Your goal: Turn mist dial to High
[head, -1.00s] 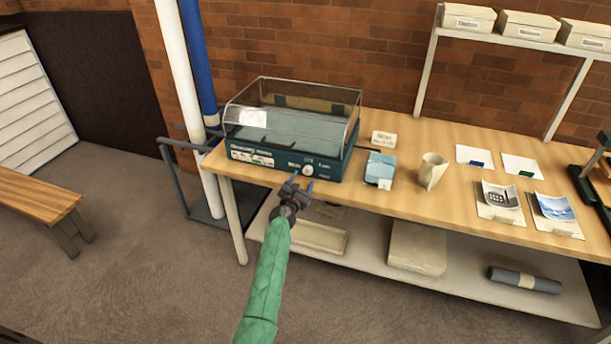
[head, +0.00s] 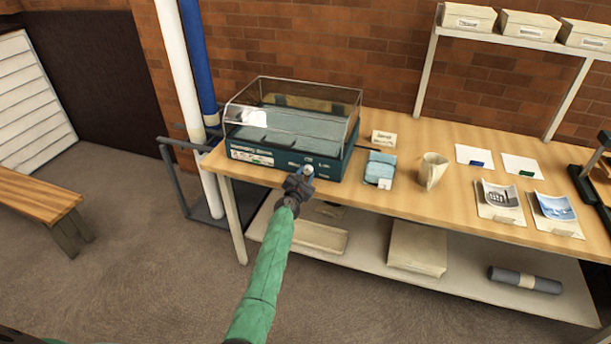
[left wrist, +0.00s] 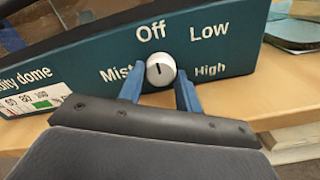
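The humidity dome (head: 290,130) is a dark teal box with a clear cover at the left end of the table. Its mist dial (left wrist: 161,69) is a pale round knob on the front panel. The dial's dark mark points up, towards the Off label (left wrist: 151,32). The Low label (left wrist: 208,31) is at upper right and the High label (left wrist: 209,70) at right. My left gripper (head: 304,174) is at the dial. In the left wrist view its blue fingers (left wrist: 160,78) are closed in on both sides of the knob. My right gripper is not in view.
The wooden table (head: 405,205) carries a small sign (head: 384,138), a blue packet (head: 380,168), a beige jug (head: 432,170) and several cards. A lower shelf (head: 370,260) holds flat boxes. A white pole (head: 183,90) and blue pole (head: 198,60) stand left of the table.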

